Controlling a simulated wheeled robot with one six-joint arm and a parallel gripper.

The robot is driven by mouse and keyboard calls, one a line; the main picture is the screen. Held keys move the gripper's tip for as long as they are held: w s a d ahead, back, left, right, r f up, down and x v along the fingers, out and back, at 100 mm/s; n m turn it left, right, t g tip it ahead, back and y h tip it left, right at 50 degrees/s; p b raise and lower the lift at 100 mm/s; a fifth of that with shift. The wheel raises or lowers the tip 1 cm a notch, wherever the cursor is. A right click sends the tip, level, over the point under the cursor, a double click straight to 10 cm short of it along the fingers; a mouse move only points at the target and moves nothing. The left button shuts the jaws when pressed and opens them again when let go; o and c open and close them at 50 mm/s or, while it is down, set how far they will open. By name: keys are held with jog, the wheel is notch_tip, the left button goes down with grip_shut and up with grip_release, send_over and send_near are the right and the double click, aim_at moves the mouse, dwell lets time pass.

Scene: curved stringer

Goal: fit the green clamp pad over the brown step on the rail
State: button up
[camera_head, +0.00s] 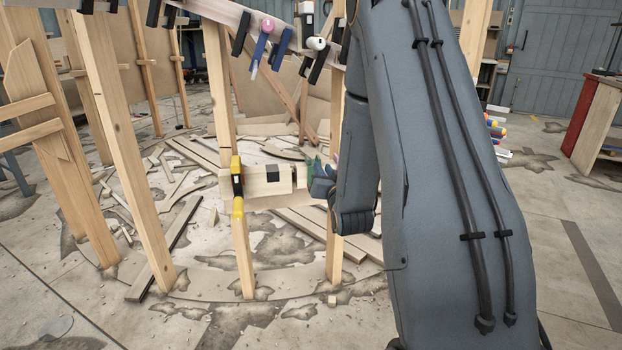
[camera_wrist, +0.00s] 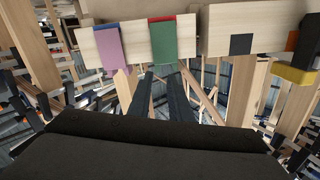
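The green clamp pad (camera_wrist: 163,40) has a red top edge and sits against the pale wooden rail (camera_wrist: 225,31) in the wrist view. In the head view a small green patch (camera_head: 312,165) shows at the right end of the low rail piece (camera_head: 257,187), beside my gripper. My gripper (camera_wrist: 165,70) has its two dark fingers apart, with the tips just below the pad's lower edge. I see nothing held between them; whether they touch the pad is unclear. I cannot make out the brown step for certain.
A purple pad (camera_wrist: 109,48) with a blue top is left of the green one. A dark square (camera_wrist: 241,44) and a yellow-black clamp (camera_wrist: 296,74) are to the right. Wooden posts (camera_head: 243,255) flank the rail. Loose boards (camera_head: 318,222) litter the floor.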

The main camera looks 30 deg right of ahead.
aim_at(320, 160)
jog(key=x, duration=0.2)
jog(key=b+x, duration=0.1)
jog(key=x, duration=0.5)
jog(key=shift+s+d+r, duration=0.1)
jog(key=shift+d, duration=0.2)
grip_shut()
